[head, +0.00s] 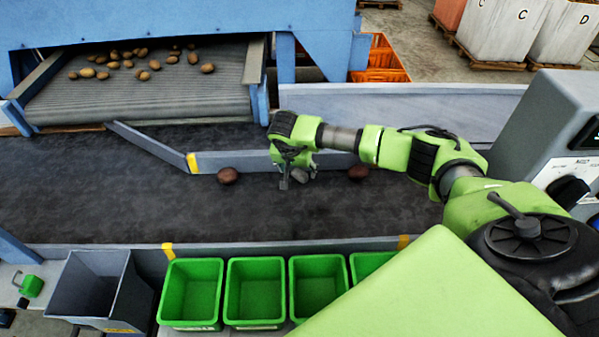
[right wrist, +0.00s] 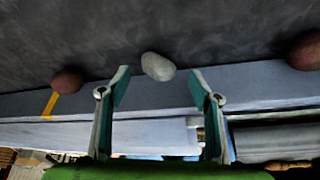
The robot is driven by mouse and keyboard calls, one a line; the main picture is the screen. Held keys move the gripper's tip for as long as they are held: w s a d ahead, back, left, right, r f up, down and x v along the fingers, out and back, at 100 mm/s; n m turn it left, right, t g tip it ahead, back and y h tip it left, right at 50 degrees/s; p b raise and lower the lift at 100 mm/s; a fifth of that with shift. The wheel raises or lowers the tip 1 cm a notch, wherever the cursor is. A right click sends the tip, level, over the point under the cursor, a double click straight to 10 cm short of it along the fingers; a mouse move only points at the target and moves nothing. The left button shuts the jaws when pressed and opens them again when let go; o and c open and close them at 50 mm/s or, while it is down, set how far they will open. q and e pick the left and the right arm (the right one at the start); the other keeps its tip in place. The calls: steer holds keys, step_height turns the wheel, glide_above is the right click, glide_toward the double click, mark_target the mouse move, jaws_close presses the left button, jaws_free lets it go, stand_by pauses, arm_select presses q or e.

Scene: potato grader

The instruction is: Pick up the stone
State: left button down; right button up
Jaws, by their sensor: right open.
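The stone is a smooth, pale grey lump on the dark belt. In the right wrist view the stone (right wrist: 158,67) lies between and slightly beyond the tips of my right gripper (right wrist: 159,84), with a gap on each side. In the head view the stone (head: 300,175) is partly hidden by my right gripper (head: 297,180), which points down over it near the belt's far guide wall. The right gripper is open and empty. My left gripper is not in view.
Reddish-brown potatoes lie left (head: 228,175) and right (head: 358,172) of the stone on the dark belt (head: 120,205). A low grey guide wall (head: 240,163) runs close behind. Green bins (head: 254,290) and a grey bin (head: 92,285) line the near edge. A roller conveyor (head: 140,95) carries several potatoes.

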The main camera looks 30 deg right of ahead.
mark_target(299, 172)
steer(key=x, duration=0.2)
steer(key=shift+d+f+p, duration=0.2)
steer(key=shift+f+p, duration=0.15)
steer(key=shift+f, duration=0.05)
steer(key=shift+w+d+f, duration=0.1)
steer(key=shift+f, duration=0.15)
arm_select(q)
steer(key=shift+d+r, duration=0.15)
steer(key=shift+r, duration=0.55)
arm_select(e)
steer(key=shift+c, duration=0.5)
steer(key=c, duration=1.2)
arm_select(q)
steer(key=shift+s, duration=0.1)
arm_select(e)
steer(key=shift+r, duration=0.1)
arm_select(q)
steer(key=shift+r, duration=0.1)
arm_select(e)
steer(key=shift+r, duration=0.1)
